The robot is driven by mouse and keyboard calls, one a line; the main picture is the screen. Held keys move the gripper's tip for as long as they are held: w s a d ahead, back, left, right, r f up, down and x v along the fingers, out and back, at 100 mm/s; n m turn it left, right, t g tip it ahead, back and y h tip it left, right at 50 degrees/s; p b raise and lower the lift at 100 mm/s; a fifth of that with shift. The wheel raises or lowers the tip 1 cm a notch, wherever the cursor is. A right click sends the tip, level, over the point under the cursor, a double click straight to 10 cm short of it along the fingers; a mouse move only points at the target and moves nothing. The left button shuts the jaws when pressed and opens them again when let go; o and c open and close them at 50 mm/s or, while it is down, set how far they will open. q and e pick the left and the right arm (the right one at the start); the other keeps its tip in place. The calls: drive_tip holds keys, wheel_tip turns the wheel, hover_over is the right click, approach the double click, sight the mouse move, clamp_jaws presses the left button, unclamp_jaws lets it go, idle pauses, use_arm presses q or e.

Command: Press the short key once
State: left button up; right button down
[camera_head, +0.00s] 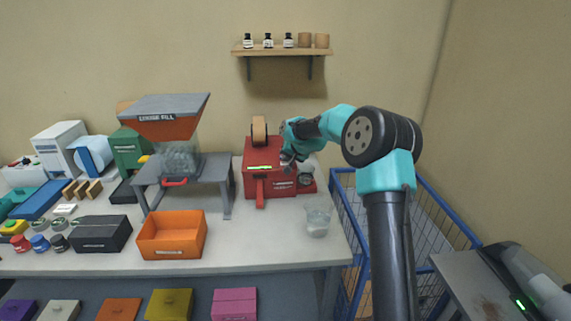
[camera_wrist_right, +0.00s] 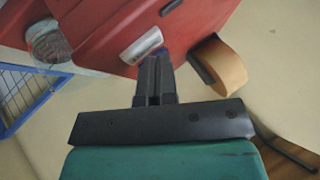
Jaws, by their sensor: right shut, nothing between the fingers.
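The red tape machine (camera_head: 284,188) stands at the right end of the bench, with a lit green strip (camera_head: 259,168) on its front. My right gripper (camera_head: 287,159) is shut and empty, over the machine's upper right part. In the right wrist view, its closed fingertips (camera_wrist_right: 153,62) point at the red casing (camera_wrist_right: 105,25). A silver key-like piece (camera_wrist_right: 141,45) lies just beyond them, with a bit of blue at the tips. I cannot tell whether the fingertips touch it. A small dark piece (camera_wrist_right: 170,7) sits farther along. Which piece is the short key is not clear. My left gripper is out of view.
A tan tape roll (camera_head: 259,131) sits at the machine's top; it also shows in the right wrist view (camera_wrist_right: 224,66). A clear glass (camera_head: 318,217) stands in front, right of the machine. An orange bin (camera_head: 172,252) and a grey stand (camera_head: 225,187) are to the left. A blue wire cage (camera_head: 429,207) is at right.

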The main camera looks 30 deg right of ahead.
sight(287, 163)
drive_tip(key=shift+f, duration=0.15)
idle(0.5)
drive_tip(key=shift+r, duration=3.35)
